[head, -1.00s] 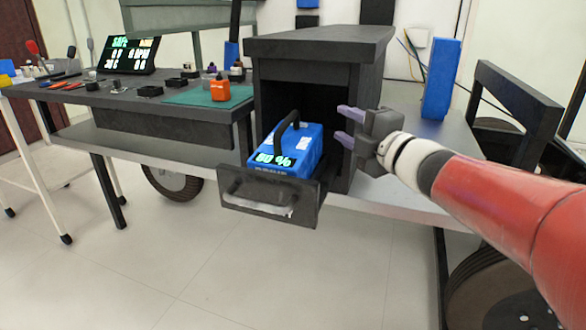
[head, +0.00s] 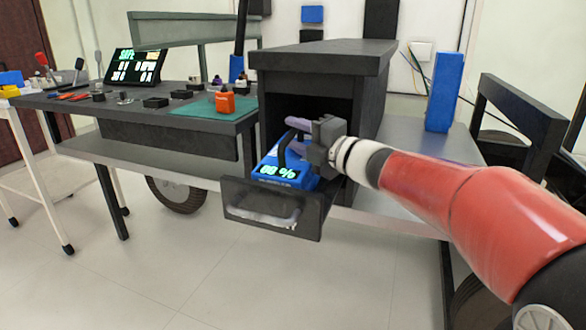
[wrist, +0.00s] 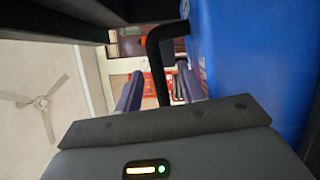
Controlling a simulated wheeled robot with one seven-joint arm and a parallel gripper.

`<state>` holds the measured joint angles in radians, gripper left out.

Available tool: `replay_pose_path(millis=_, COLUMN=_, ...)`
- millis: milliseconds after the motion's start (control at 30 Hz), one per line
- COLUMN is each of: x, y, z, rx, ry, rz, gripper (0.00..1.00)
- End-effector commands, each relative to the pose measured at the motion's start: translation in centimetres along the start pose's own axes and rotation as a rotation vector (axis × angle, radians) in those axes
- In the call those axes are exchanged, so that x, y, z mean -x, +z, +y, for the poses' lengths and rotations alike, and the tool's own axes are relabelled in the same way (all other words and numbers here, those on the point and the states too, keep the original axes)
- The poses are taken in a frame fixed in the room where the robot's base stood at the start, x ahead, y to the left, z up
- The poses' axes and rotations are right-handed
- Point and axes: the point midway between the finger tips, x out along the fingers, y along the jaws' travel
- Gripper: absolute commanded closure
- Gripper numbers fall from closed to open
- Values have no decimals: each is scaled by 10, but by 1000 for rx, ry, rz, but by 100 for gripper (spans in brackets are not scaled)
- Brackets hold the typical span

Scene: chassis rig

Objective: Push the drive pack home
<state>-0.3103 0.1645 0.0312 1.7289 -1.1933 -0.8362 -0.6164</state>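The drive pack (head: 280,172) is a blue block with a lit percent display on its front and a black arched handle (head: 284,150) on top. It sits in the pulled-out dark drawer (head: 245,195), partly in front of the cabinet opening. My gripper (head: 296,133) is beside the handle, at the mouth of the cabinet, and hides part of the pack. In the wrist view the handle (wrist: 157,65) shows between my two spread fingers (wrist: 158,92), with gaps visible. The blue pack (wrist: 265,60) fills the right side there.
The dark cabinet (head: 325,60) stands over and behind the drawer, its walls close around my gripper. A blue upright block (head: 443,92) stands to the right on the grey bench. An orange bottle (head: 225,102) is on the green mat (head: 192,108) at left.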

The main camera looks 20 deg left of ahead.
Motion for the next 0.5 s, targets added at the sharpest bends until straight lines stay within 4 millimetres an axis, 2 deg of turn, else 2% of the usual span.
replay_pose_path(millis=100, x=0, y=0, z=0, rx=0, ry=0, rz=0, gripper=62)
replay_pose_path(millis=400, x=0, y=0, z=0, rx=0, ry=0, rz=0, gripper=100)
replay_pose_path(millis=500, x=1, y=0, z=0, rx=0, ry=0, rz=0, gripper=100)
